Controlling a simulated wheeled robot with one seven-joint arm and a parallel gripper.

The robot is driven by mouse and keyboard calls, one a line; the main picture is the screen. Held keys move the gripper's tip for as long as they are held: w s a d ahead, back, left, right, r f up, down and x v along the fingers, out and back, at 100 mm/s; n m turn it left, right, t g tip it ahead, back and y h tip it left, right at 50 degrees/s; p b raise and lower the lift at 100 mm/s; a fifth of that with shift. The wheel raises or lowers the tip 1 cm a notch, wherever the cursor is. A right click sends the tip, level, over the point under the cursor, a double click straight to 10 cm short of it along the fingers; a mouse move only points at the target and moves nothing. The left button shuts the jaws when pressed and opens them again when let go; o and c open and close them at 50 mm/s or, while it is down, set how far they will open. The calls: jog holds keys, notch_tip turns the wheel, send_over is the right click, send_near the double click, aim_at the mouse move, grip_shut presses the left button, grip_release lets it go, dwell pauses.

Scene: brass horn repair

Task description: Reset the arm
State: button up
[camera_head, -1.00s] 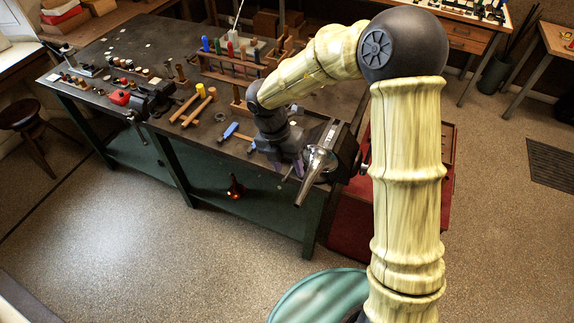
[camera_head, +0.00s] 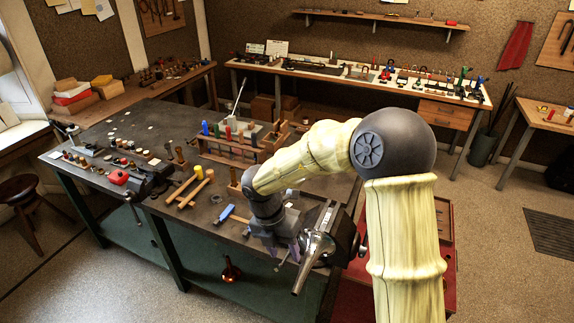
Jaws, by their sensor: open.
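My arm reaches in from the lower right and bends down over the right end of the dark workbench (camera_head: 135,125). My gripper (camera_head: 285,258) points down at the bench's front right edge, with purple-grey fingers. It is open; the small gap between the fingers is hard to see. A silver horn-shaped metal piece (camera_head: 315,250) sits just right of the fingers, on or by a dark vise at the bench corner. I cannot tell whether the fingers touch it.
A red cabinet (camera_head: 440,262) is at the right. A long back bench (camera_head: 350,80) holds tools.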

jog(key=w+d+r+n+t+y+b, duration=0.15)
jog(key=w+d+n+t+b, duration=0.6)
jog(key=n, duration=1.25)
jog(key=s+d+f+n+g+b, duration=0.1)
jog(key=s+d+f+n, duration=0.2)
jog(key=s+n, duration=0.3)
jog(key=s+d+f+n+g+b, duration=0.1)
jog(key=s+d+f+n, duration=0.1)
jog(key=s+n, duration=0.4)
jog(key=s+d+f+n+g+y+b, duration=0.1)
jog(key=s+d+f+n+g, duration=0.1)
jog(key=n, duration=0.6)
jog(key=s+d+f, duration=0.1)
jog(key=s+d, duration=0.1)
jog(key=s, duration=0.1)
jog(key=shift+s+d+f+b, duration=0.3)
jog(key=shift+s+d+b, duration=0.05)
jog(key=shift+s, duration=0.05)
